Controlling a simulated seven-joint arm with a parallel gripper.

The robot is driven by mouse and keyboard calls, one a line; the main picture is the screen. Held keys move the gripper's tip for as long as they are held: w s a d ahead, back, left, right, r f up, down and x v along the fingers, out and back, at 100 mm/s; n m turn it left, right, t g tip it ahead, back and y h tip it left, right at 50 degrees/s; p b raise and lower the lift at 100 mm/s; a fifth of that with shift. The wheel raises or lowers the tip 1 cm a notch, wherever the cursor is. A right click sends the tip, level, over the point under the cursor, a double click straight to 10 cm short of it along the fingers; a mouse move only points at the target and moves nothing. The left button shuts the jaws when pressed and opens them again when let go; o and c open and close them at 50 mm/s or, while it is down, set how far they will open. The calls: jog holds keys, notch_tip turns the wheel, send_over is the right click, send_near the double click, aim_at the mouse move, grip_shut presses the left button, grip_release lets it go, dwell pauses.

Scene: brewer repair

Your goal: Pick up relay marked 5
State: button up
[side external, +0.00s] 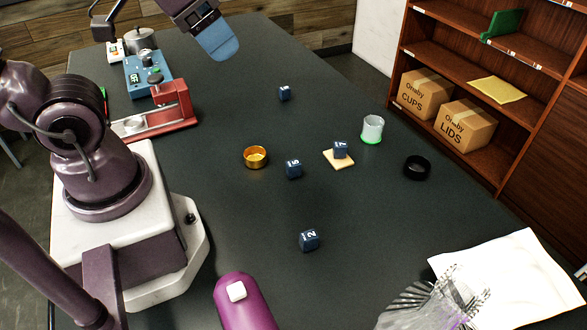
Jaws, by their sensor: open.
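The relay marked 5 (294,168) is a small dark blue cube with a white number, standing on the dark table (230,215) near its middle. Similar cubes stand around it: one marked 7 (340,150) on a small tan pad (338,163), one marked 2 (309,241) toward the front, and one farther back (284,93) whose mark is too small to read surely. My gripper (218,44) is at the top of the view, blue at its tip, above the far part of the table. It is open, well away from the relay marked 5, and appears empty.
A gold ring-shaped cup (256,157) sits left of the relay. A clear cup with green base (372,130) and a black ring (417,168) are to the right. A red device (165,110) and a blue unit (147,75) stand back left. A white sheet (510,280) lies front right.

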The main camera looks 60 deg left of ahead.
jog(key=shift+w, duration=0.1)
jog(key=w+d+f+m+g+y, duration=0.25)
jog(key=w+f+m+y, duration=0.3)
jog(key=f, duration=0.35)
jog(key=w+d+f+m+g+y, duration=0.2)
jog(key=w+f+m+g+y, duration=0.2)
jog(key=w+f+m, duration=0.45)
jog(key=m+t+y, duration=0.2)
jog(key=m+y, duration=0.2)
jog(key=m, duration=0.1)
send_near(296, 167)
jog(key=shift+d+r, duration=0.4)
jog(key=shift+d, duration=0.25)
jog(key=shift+f, duration=0.25)
jog(key=x, duration=1.3)
